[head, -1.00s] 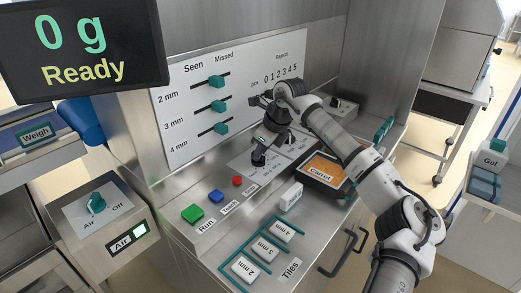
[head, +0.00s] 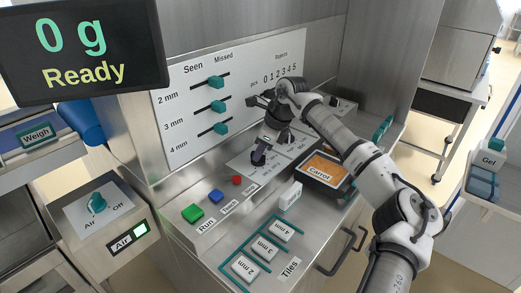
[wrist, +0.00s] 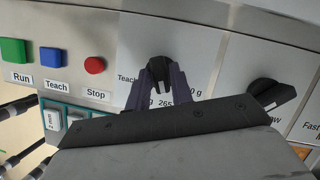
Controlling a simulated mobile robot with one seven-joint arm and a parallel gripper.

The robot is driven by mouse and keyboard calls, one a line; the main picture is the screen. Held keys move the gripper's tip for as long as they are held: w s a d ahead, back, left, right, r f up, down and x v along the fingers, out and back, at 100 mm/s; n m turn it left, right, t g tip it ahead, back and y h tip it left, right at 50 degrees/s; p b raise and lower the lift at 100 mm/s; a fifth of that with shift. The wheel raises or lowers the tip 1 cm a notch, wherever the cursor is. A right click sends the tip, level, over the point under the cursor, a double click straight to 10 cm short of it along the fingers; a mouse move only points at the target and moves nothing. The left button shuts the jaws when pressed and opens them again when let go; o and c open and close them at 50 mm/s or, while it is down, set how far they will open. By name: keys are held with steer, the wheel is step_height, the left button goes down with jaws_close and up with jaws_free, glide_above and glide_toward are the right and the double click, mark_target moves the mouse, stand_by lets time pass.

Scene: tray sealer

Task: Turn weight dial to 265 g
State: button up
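The weight dial (wrist: 160,70) is a small black knob on a white plate with gram labels, "265" partly readable below it in the wrist view. My gripper (wrist: 159,80) has its two dark purple fingers on either side of the knob. I see no clear gap between fingertips and knob, but cannot tell if they press on it. The fingers hide part of the label, and the dial's pointer setting is not readable. The display (head: 75,45) reads "0 g Ready".
A second black dial (wrist: 268,92) stands to the right, near a "Slow" to "Fast" scale. Green Run (wrist: 13,51), blue Teach (wrist: 52,57) and red Stop (wrist: 94,65) buttons lie to the left. A Carrot tray (head: 322,170) and white tiles (head: 265,248) lie in front.

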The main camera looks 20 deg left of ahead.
steer(key=shift+o, duration=1.4)
steer(key=v, duration=1.4)
steer(key=shift+b, duration=0.35)
steer(key=shift+f, duration=0.15)
